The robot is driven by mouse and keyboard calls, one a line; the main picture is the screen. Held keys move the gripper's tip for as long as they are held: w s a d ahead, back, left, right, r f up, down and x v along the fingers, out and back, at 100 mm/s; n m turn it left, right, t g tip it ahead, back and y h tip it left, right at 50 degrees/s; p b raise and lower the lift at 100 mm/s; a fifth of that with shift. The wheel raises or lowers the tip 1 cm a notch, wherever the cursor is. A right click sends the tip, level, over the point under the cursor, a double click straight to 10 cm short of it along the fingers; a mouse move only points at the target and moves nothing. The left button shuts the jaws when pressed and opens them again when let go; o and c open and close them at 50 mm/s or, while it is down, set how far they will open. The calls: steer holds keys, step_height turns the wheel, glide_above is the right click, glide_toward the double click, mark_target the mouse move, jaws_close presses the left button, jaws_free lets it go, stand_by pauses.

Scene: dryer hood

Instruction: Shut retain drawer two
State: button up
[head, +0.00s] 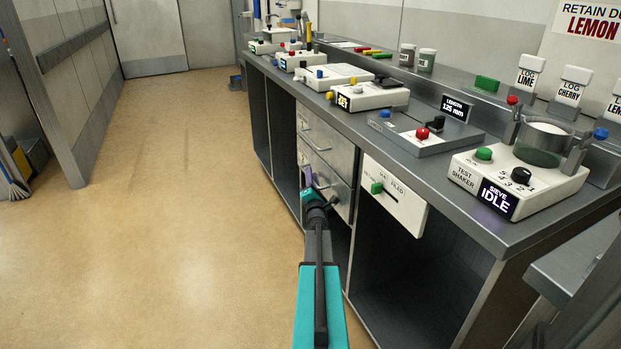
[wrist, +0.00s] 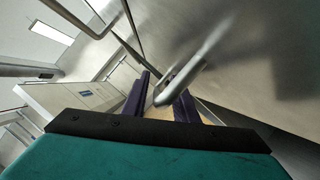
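Two metal drawer fronts sit one above the other under the bench: an upper drawer (head: 330,133) and a lower drawer (head: 338,178). No drawer number is legible. I cannot tell for sure how far either stands out. My gripper (head: 308,178) is low at the lower drawer's front and partly hides it. In the wrist view, the two dark purple fingers of my gripper (wrist: 160,100) are apart. A grey bar handle (wrist: 203,52) reaches down to the gap between them, in front of a broad metal face (wrist: 275,60). I cannot tell whether the fingers touch the bar.
A white panel with a green knob (head: 377,188) hangs under the bench edge right of the drawers. Open bays (head: 420,275) lie below it. The bench top (head: 430,160) carries several instruments, including a test shaker (head: 520,185). The floor at left (head: 170,200) is clear.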

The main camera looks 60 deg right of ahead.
steer(key=shift+w+a+f, duration=0.1)
steer(key=shift+f, duration=0.05)
steer(key=shift+a, duration=0.1)
steer(key=shift+a, duration=0.15)
steer(key=v, duration=1.3)
steer(key=shift+s, duration=0.25)
steer(key=shift+f, duration=0.1)
stand_by(0.4)
